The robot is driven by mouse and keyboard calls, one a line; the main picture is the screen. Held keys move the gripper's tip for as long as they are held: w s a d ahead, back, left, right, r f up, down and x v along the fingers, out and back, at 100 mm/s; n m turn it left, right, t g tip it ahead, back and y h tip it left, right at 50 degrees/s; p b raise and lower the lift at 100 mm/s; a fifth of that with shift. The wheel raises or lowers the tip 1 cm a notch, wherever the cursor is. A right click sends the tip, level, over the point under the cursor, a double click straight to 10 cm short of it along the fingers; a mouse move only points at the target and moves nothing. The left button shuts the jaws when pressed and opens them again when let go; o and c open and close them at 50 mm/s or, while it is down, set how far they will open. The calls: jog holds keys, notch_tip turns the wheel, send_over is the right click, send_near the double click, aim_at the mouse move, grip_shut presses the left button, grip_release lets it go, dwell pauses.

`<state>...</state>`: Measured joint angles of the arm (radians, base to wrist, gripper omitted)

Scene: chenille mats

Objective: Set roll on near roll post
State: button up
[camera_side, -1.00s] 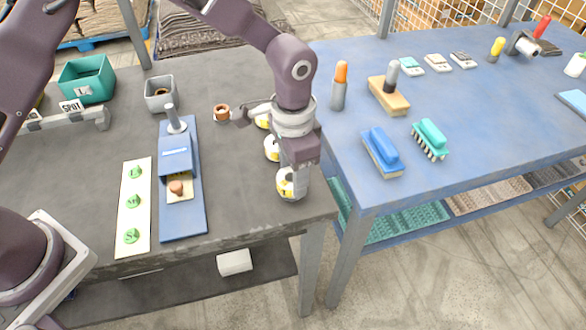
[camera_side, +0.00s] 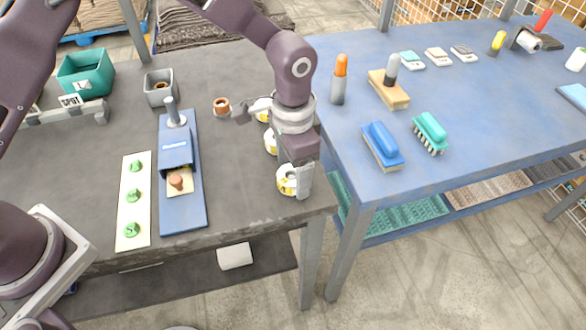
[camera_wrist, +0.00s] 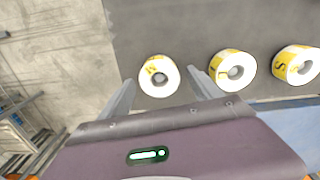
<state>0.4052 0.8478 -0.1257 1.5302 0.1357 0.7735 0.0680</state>
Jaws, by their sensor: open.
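Three white rolls with yellow lettered labels stand in a row near the right edge of the grey table: a near roll (camera_side: 287,180), a middle roll (camera_side: 271,142) and a far roll (camera_side: 262,115). In the wrist view they run left to right as the near roll (camera_wrist: 158,76), middle roll (camera_wrist: 233,70) and far roll (camera_wrist: 298,65). Each has a grey centre; I cannot tell whether it is a post or a hole. My gripper (camera_side: 300,190) is open over the near roll. In the wrist view the gripper (camera_wrist: 161,77) has its fingertips apart on either side of that roll.
A blue fixture (camera_side: 183,208) with an upright grey peg stands left of the rolls, beside a cream strip (camera_side: 128,215) with green knobs. A copper-coloured spool (camera_side: 221,105) and a grey bin (camera_side: 149,94) sit behind. A blue table (camera_side: 440,185) with brushes adjoins right.

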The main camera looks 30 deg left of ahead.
aim_at(293, 176)
notch_tip(293, 176, up, 6)
jog(key=shift+r, duration=0.25)
jog(key=shift+a+r, duration=0.1)
jog(key=shift+r, duration=0.1)
jog(key=s+a+r+n+t, duration=0.1)
jog(key=s+a+r+n, duration=0.1)
jog(key=s+a+r, duration=0.4)
jog(key=s+a+r+n+t, duration=0.2)
jog(key=s+a+r, duration=0.1)
jog(key=a+r, duration=0.55)
jog(key=s+a+r+n+t, duration=0.1)
jog(key=s+a, duration=0.4)
jog(key=s, duration=0.9)
jog(key=shift+s+a+r+n+t, duration=0.25)
jog(key=shift+n+t, duration=0.55)
jog(key=shift+n, duration=0.4)
jog(key=shift+w, duration=0.1)
